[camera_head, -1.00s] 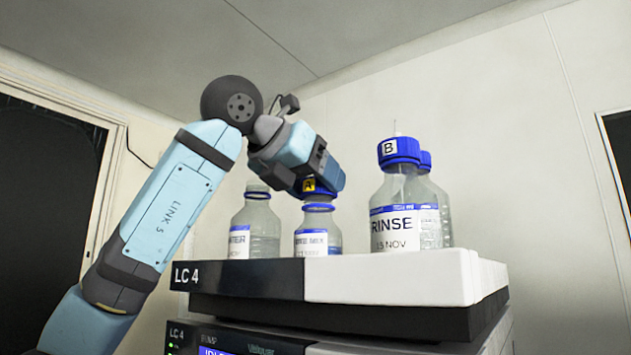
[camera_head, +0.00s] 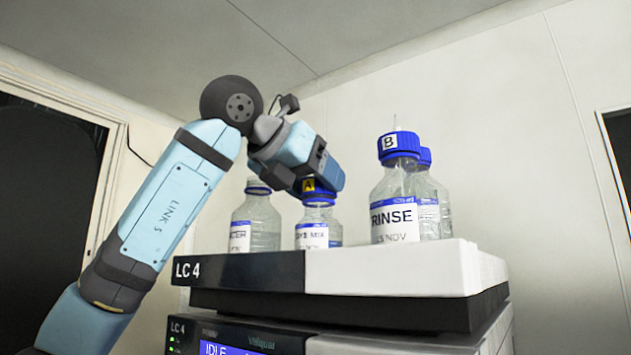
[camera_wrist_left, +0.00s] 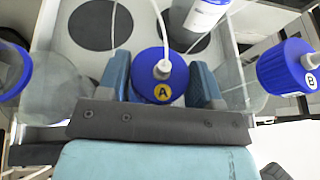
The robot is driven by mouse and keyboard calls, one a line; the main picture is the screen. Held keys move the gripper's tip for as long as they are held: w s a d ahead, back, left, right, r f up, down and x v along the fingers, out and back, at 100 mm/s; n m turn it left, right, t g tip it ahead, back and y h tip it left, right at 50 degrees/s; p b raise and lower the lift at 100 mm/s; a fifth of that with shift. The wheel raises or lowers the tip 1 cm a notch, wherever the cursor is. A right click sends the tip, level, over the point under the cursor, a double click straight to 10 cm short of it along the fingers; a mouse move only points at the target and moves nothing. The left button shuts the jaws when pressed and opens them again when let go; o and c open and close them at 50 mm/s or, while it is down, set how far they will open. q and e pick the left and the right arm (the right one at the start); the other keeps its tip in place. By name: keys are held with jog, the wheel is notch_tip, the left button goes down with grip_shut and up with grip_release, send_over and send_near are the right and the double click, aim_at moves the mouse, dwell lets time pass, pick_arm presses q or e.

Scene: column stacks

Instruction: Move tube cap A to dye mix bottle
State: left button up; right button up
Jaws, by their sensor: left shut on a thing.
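Tube cap A (camera_head: 309,186) is blue with a yellow A label and sits at the mouth of the dye mix bottle (camera_head: 319,236). Whether it is seated on the neck I cannot tell. In the left wrist view, cap A (camera_wrist_left: 158,72) lies between the two fingers, with a pale tube rising from its top. My left gripper (camera_wrist_left: 163,90) is shut on cap A, above the dye mix bottle. The fingertips are mostly hidden in the head view. My right gripper is not in view.
An uncapped bottle (camera_head: 255,222) stands left of the dye mix bottle. The rinse bottle (camera_head: 392,205) with blue cap B (camera_head: 398,143) stands to the right, another capped bottle (camera_head: 431,195) behind it. All stand on the LC 4 stack's top tray (camera_head: 390,272).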

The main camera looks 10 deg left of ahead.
pick_arm(q)
jog(key=o, duration=1)
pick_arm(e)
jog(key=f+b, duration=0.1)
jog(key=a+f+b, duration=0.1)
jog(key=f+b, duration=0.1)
pick_arm(q)
jog(key=v, duration=1.4)
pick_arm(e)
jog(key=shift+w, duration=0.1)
pick_arm(q)
jog(key=shift+w, duration=0.1)
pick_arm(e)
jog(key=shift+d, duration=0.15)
